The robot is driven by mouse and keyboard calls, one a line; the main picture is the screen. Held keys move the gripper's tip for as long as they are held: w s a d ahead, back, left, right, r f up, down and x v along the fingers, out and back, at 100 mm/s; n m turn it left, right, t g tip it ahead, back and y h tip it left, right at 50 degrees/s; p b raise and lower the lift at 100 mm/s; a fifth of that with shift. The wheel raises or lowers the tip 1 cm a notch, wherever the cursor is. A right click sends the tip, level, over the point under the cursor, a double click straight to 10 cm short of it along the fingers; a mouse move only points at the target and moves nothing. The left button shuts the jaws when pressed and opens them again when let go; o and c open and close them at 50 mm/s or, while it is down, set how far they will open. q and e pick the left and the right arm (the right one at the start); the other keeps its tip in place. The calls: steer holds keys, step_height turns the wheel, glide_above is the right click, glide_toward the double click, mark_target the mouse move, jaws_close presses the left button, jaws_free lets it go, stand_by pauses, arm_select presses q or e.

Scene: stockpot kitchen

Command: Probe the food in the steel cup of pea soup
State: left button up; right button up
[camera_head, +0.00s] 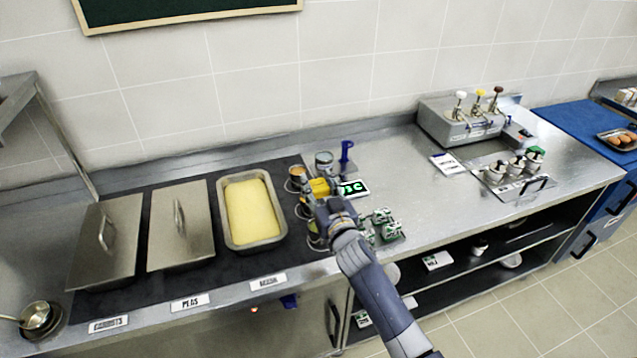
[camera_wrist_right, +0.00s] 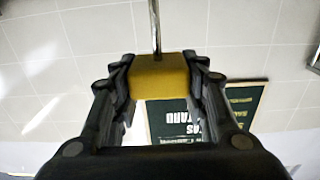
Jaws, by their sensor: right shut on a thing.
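My right gripper (camera_head: 318,192) is shut on a yellow block-shaped probe handle (camera_head: 320,187), over the group of steel cups on the counter. The wrist view shows both fingers (camera_wrist_right: 160,85) on the sides of the yellow handle (camera_wrist_right: 160,76), with a thin metal rod running from it to the top edge. The rod's tip is out of that view. One steel cup (camera_head: 297,173) with orange-brown food stands just behind the gripper. Another (camera_head: 324,160) stands further back. Cups nearer the front are partly hidden by my gripper, and I cannot tell which holds pea soup. My left gripper is not in view.
A display with green characters (camera_head: 354,189) and a blue upright handle (camera_head: 346,152) stand right of the cups. Small green-and-white items (camera_head: 391,231) lie near the front edge. A pan of yellow food (camera_head: 278,237) and lidded pans are left.

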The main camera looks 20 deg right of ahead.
steer(key=shift+s+a, duration=0.1)
steer(key=shift+s, duration=0.15)
steer(key=shift+f, duration=0.25)
steer(key=shift+w+f+b, duration=0.4)
steer(key=shift+f+b, duration=0.15)
steer(key=shift+f, duration=0.15)
steer(key=shift+d+f+b, duration=0.2)
steer(key=shift+f+b, duration=0.15)
step_height(320, 180, down, 5)
steer(key=b, duration=0.4)
steer(key=shift+s+a+r, duration=0.1)
steer(key=shift+f+b, duration=0.5)
steer(key=shift+b, duration=0.2)
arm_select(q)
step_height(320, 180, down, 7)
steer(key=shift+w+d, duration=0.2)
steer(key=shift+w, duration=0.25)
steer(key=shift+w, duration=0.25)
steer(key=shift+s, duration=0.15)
